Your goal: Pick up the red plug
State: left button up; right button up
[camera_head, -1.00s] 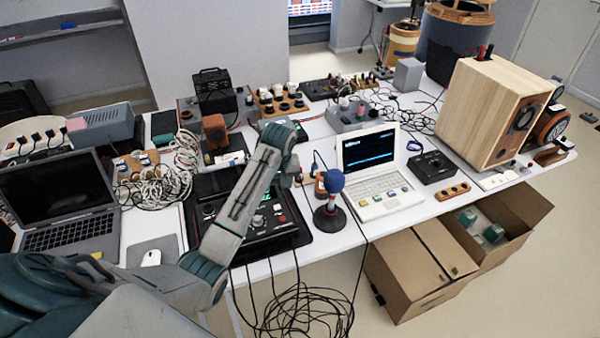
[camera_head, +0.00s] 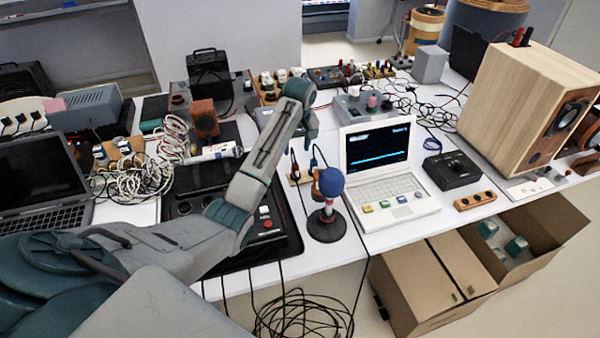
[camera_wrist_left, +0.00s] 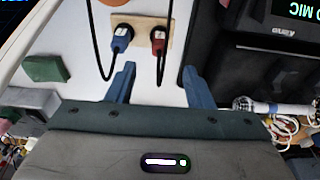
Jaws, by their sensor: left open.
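The red plug (camera_wrist_left: 158,40) stands in a small wooden block (camera_wrist_left: 140,20) beside a blue plug (camera_wrist_left: 122,35), each with a black cable. In the head view the red plug (camera_head: 294,168) and blue plug (camera_head: 314,164) are small, left of the white laptop. My left gripper (camera_wrist_left: 160,82) is open and empty. Its blue fingers point toward the block, with the red plug's cable running between them. In the head view the left gripper (camera_head: 311,122) is above and behind the plugs, its fingers not clear. My right gripper is not in view.
A blue-topped microphone (camera_head: 327,190) stands just in front of the block. A white laptop (camera_head: 385,185) is to its right, and a black mixer (camera_head: 265,225) lies under my arm. Coiled cables (camera_head: 305,315) hang at the front edge. A wooden speaker (camera_head: 515,105) stands far right.

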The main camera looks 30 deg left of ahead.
aim_at(295, 164)
pick_arm(q)
jog(key=f, duration=0.4)
jog(key=shift+w+a+f+p, duration=0.3)
jog(key=shift+w+f+p, duration=0.05)
jog(key=shift+p, duration=0.05)
jog(key=shift+a+f, duration=0.1)
jog(key=shift+f, duration=0.55)
jog(key=shift+w+f, duration=0.15)
jog(key=shift+f, duration=0.2)
jog(key=shift+w+a+f+p, duration=0.1)
jog(key=shift+a+f+p, duration=0.2)
jog(key=shift+f, duration=0.8)
jog(key=shift+w+a+f+p, duration=0.1)
jog(key=shift+f+p, duration=0.3)
jog(key=shift+f, duration=0.7)
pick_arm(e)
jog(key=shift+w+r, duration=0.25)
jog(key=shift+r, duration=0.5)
pick_arm(q)
jog(key=shift+c, duration=0.2)
grip_shut()
